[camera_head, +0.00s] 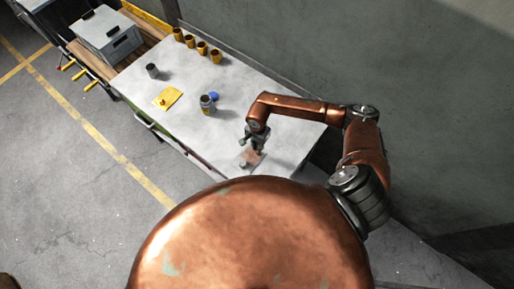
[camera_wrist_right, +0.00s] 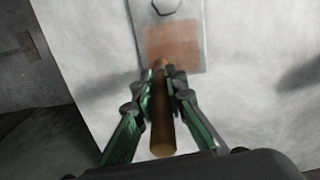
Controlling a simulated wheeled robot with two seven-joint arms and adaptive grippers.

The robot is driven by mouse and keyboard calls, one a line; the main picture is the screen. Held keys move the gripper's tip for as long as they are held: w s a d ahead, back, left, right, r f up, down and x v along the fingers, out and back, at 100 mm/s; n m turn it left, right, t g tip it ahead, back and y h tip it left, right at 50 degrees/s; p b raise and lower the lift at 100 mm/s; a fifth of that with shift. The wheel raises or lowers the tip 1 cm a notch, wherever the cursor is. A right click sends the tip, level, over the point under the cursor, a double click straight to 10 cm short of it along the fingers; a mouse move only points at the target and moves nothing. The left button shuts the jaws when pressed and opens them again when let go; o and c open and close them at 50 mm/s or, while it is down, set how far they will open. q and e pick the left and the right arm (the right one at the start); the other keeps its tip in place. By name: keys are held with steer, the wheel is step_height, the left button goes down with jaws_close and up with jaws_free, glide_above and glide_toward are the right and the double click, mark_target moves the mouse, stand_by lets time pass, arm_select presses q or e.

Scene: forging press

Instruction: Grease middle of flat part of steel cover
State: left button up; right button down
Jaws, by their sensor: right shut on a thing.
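The steel cover (camera_head: 243,164) lies on the near right part of the grey table; in the right wrist view it is a flat grey plate (camera_wrist_right: 198,22) with a hexagonal raised part (camera_wrist_right: 167,6) at its far end. A brown rectangular patch (camera_wrist_right: 172,44) covers the plate's flat part. My right gripper (camera_wrist_right: 167,78) is shut on a brown round handle (camera_wrist_right: 163,125), which points toward the patch. The handle's far tip is at the patch's near edge; I cannot tell if it touches. In the head view my right gripper (camera_head: 255,141) is just above the cover. My left gripper is out of view.
On the table (camera_head: 180,128) stand an open-looking can (camera_head: 207,105), a blue lid (camera_head: 213,96), a yellow cloth (camera_head: 168,98) and a dark cup (camera_head: 152,71). Several yellow cups (camera_head: 202,48) line the back edge. A grey box (camera_head: 108,38) is at far left. The wall is behind.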

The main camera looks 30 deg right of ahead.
mark_target(258, 144)
steer(key=shift+d, duration=0.1)
steer(key=shift+r+p, duration=0.55)
steer(key=shift+r, duration=1)
